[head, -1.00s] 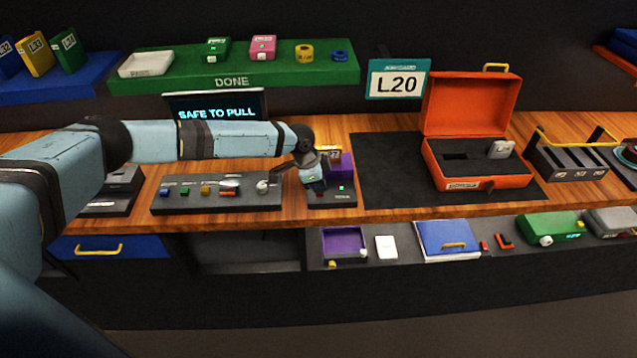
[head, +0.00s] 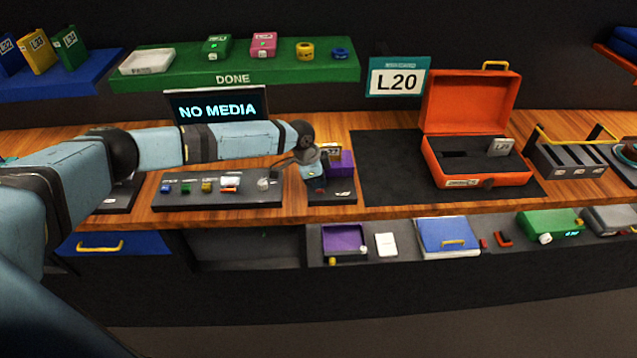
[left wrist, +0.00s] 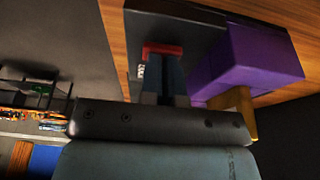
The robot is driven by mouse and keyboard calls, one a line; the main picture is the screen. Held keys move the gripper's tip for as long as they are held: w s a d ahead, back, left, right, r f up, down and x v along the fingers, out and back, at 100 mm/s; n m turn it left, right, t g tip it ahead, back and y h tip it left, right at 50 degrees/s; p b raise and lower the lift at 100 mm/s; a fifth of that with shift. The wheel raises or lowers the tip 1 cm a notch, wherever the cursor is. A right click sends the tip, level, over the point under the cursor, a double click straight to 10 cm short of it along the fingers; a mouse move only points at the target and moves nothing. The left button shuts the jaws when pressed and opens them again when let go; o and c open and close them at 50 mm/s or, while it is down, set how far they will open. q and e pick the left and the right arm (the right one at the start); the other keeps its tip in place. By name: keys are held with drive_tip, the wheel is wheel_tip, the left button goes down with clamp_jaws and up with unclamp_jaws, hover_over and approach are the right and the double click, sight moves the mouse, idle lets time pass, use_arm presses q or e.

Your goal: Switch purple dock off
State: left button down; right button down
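The purple dock (head: 341,163) stands on a dark base at the bench's middle. It also shows in the left wrist view (left wrist: 245,60). A red switch (left wrist: 162,50) sits on the dark base beside the purple block. My left gripper (head: 314,178) is over the front left of this base. In the left wrist view its fingers (left wrist: 165,75) are together, with their tips at or very near the red switch; contact is unclear. No green light shows on the base now. My right gripper is out of view.
A screen (head: 217,106) behind my arm reads "NO MEDIA". A dark panel (head: 217,199) with several small coloured controls lies left of the dock. A dark mat (head: 385,175) and an open orange case (head: 475,180) lie to the right.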

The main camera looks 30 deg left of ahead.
use_arm(q)
drive_tip(key=shift+f, duration=0.1)
drive_tip(key=shift+r+p, duration=0.5)
drive_tip(key=shift+p, duration=0.05)
wheel_tip(320, 180, up, 4)
drive_tip(key=p, duration=0.4)
drive_tip(key=shift+s+a+r+b, duration=0.1)
drive_tip(key=shift+a+r+b, duration=0.3)
drive_tip(key=shift+b, duration=0.35)
drive_tip(key=b+v, duration=0.1)
drive_tip(key=v, duration=0.7)
drive_tip(key=shift+r, duration=0.2)
drive_tip(key=shift+s+d, duration=0.1)
drive_tip(key=shift+d, duration=0.05)
